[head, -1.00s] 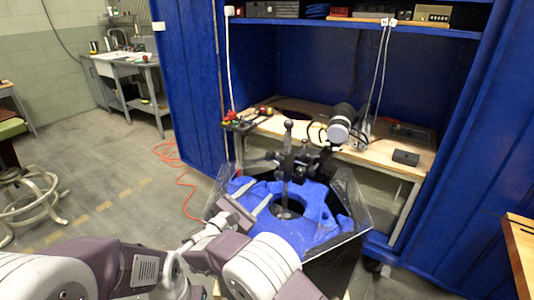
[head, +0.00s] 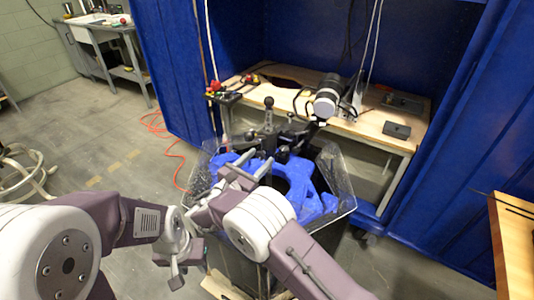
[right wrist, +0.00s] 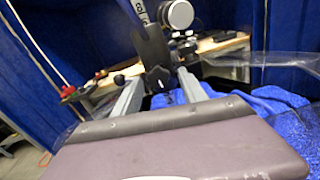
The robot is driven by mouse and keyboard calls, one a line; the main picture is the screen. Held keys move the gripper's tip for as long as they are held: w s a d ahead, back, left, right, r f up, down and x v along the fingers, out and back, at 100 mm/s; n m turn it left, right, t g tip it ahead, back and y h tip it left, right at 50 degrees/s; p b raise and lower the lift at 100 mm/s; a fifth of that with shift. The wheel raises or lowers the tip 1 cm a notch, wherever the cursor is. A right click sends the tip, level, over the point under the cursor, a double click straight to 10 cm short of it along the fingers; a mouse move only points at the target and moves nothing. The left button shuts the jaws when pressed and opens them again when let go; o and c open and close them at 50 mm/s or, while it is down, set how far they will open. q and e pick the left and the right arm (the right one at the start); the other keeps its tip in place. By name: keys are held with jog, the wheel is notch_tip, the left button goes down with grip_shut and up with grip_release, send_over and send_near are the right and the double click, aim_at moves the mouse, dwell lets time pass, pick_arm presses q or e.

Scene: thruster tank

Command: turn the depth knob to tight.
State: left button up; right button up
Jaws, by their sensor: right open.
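A dark clamp assembly (head: 282,138) with several black knobs stands over the blue-lined tank (head: 318,205). Its upright post has a round black knob (head: 268,102) on top; I cannot tell which knob is the depth knob. My right gripper (head: 252,165) is open beside the clamp, above the near part of the tank. In the right wrist view, its two grey fingers stand apart around a dark plate and a black knob (right wrist: 160,78), with no grip visible. My left gripper (head: 176,272) is low, left of the tank; its jaw opening is unclear.
A wooden bench (head: 358,122) inside the blue cabinet holds a silver-capped cylinder (head: 326,102) and a small black box (head: 397,130). The tank's clear wall (head: 335,172) stands up around the blue lining. An orange cable (head: 178,158) lies on open floor at left.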

jog(key=shift+s+a+r, duration=0.15)
jog(key=shift+s+r, duration=0.05)
jog(key=shift+s, duration=0.1)
jog(key=c, duration=0.3)
grip_shut()
jog(key=shift+f+m+b, duration=0.1)
jog(key=shift+m+b, duration=0.35)
jog(key=shift+m, duration=0.15)
grip_release()
jog(key=o, duration=0.3)
pick_arm(q)
jog(key=shift+s+a+f, duration=0.1)
jog(key=shift+s+f, duration=0.05)
jog(key=shift+f, duration=0.2)
